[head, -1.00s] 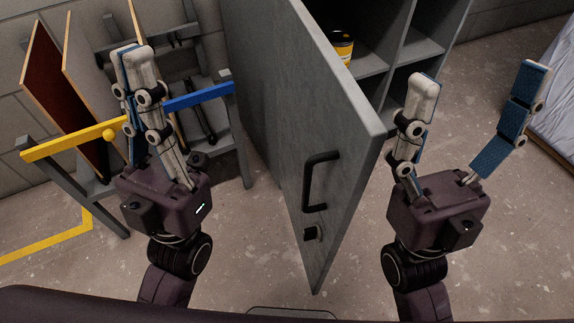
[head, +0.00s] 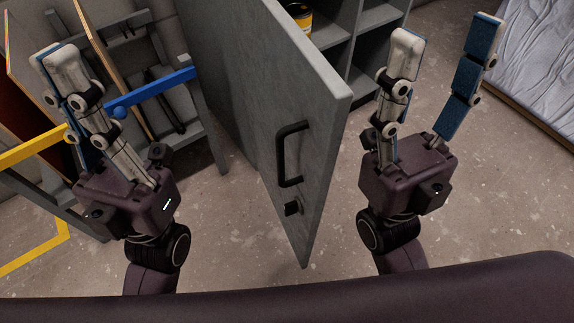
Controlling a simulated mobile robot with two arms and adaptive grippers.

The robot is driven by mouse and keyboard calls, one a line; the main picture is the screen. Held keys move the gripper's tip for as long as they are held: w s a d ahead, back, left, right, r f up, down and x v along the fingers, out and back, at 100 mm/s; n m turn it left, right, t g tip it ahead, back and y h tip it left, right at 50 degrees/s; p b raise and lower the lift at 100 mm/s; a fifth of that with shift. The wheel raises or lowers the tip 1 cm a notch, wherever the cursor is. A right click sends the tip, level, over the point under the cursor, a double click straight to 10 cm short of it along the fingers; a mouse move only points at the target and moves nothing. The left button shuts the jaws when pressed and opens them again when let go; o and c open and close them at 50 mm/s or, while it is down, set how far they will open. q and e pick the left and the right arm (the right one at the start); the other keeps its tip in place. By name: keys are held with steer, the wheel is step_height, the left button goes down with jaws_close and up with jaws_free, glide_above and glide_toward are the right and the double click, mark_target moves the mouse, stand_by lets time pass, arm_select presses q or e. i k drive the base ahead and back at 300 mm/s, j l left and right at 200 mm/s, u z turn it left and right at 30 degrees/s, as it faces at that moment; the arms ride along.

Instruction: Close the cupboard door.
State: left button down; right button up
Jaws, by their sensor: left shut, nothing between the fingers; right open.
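The grey cupboard door (head: 255,95) stands wide open, swung out towards me. Neither gripper appears to touch the door. The hinge is out of view.
A yellow and black can (head: 299,16) stands on a cupboard shelf. At left is a grey rack with boards, a blue bar (head: 155,93) and a yellow bar (head: 30,152). A sheet-covered pallet (head: 535,70) lies at right. Concrete floor (head: 225,230) around the door is bare.

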mark_target(297, 106)
steer(key=k+j+z, duration=0.2)
steer(key=k+j, duration=0.7)
steer(key=j+z, duration=0.05)
